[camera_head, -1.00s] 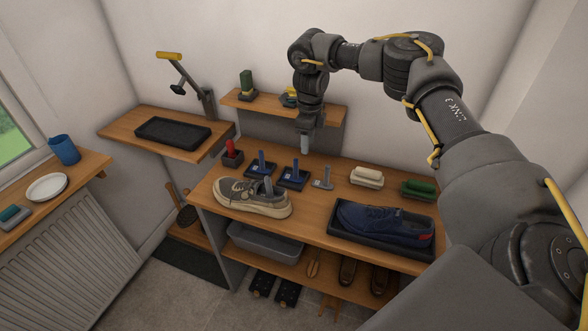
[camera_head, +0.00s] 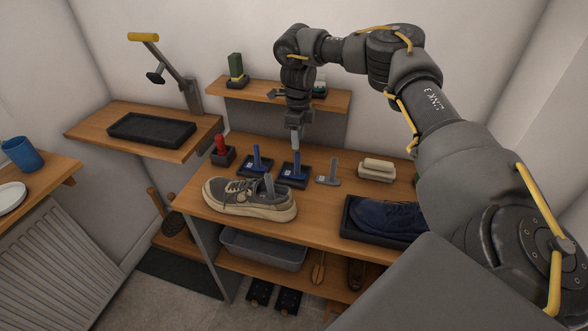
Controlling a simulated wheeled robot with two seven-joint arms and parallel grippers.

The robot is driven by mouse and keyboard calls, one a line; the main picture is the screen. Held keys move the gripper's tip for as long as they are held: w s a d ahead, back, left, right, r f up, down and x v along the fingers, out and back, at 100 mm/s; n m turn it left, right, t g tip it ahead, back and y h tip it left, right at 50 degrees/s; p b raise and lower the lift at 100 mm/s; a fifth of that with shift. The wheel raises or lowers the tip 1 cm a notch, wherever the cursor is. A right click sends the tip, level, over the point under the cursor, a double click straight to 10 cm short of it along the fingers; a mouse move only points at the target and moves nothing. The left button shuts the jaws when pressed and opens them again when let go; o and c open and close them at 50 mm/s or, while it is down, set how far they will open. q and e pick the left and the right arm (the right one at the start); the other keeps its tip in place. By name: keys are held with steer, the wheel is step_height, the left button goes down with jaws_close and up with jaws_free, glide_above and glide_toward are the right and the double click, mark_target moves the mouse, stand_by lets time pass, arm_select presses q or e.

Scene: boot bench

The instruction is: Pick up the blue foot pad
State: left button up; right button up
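Two blue foot pads with upright blue stems stand on dark bases on the bench, a left one (camera_head: 256,160) and a right one (camera_head: 294,170). My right gripper (camera_head: 296,143) points down from above at the right blue pad. Its fingertips are at or just over the top of that stem; I cannot tell whether they touch it. The fingers show edge-on, so their opening is hidden. My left gripper is not in view.
A grey stemmed pad (camera_head: 329,173) stands close on the right, with a cream brush (camera_head: 376,169) beyond it. A red-handled item (camera_head: 221,150) is at the left. A grey shoe (camera_head: 235,197) lies in front. A blue shoe (camera_head: 385,215) sits in a black tray (camera_head: 347,230).

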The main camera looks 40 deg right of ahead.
mark_target(296, 152)
step_height(296, 152, down, 4)
steer(key=shift+r+p, duration=0.2)
steer(key=shift+p, duration=0.15)
steer(key=shift+w+f, duration=0.1)
steer(key=shift+f, duration=0.25)
steer(key=f+p, duration=0.1)
steer(key=f, duration=0.2)
steer(key=f+p, duration=0.1)
steer(key=shift+a+f+p, duration=0.2)
steer(key=shift+a+p, duration=0.1)
steer(key=shift+f, duration=0.25)
jaws_close()
steer(key=shift+r, duration=0.1)
